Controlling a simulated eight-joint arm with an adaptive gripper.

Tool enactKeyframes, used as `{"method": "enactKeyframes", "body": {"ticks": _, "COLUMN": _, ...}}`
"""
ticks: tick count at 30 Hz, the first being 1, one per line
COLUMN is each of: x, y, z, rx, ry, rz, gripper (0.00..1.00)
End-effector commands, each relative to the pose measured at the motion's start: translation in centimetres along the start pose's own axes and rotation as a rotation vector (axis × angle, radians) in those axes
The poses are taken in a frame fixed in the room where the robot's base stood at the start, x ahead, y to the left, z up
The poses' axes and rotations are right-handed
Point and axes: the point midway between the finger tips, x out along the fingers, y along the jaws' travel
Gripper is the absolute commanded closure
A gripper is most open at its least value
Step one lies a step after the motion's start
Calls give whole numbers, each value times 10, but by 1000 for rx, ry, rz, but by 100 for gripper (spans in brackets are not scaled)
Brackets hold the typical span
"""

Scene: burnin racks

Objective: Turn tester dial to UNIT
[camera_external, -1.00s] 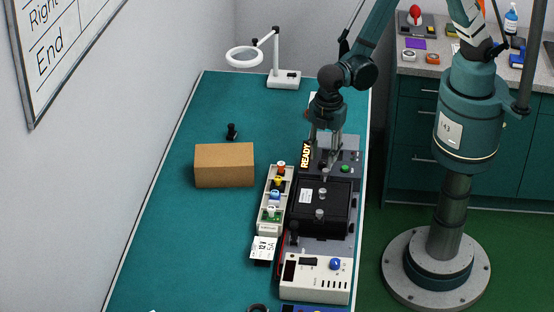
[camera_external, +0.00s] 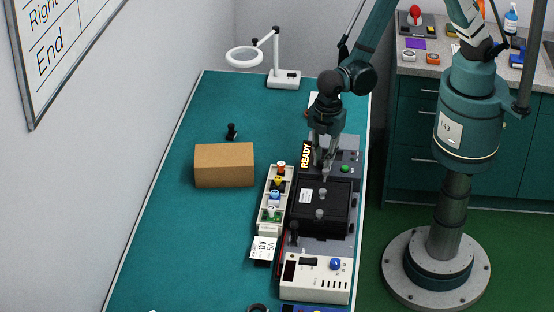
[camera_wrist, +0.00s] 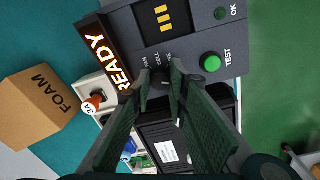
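The tester (camera_wrist: 199,28) is a dark grey panel with a yellow-barred display, a green TEST button (camera_wrist: 210,62) and an OK lamp. Its small dark dial (camera_wrist: 158,78) sits below the display, near the labels FAN and CELL; the third label is partly covered by my fingers. My gripper (camera_wrist: 161,72) points down at the panel, with one fingertip on each side of the dial, and looks closed on it. The dial's pointer is hidden, so its setting cannot be read. In the external view my gripper (camera_external: 323,165) is low over the tester (camera_external: 348,160).
A lit READY sign (camera_external: 306,155) stands at the tester's left edge. A black box with grey knobs (camera_external: 335,190) lies just in front. A tray of coloured parts (camera_external: 264,222) and a cardboard FOAM box (camera_external: 224,165) are to the left.

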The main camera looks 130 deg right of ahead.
Motion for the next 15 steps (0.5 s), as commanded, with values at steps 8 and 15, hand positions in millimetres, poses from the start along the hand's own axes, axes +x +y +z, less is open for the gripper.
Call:
{"method": "enactKeyframes", "body": {"ticks": 8, "x": 2, "y": -1, "z": 0, "rx": 33, "ry": -2, "rz": -1, "gripper": 95}}
{"method": "enactKeyframes", "body": {"ticks": 15, "x": 3, "y": -1, "z": 0, "rx": 140, "ry": -6, "rz": -1, "gripper": 95}}
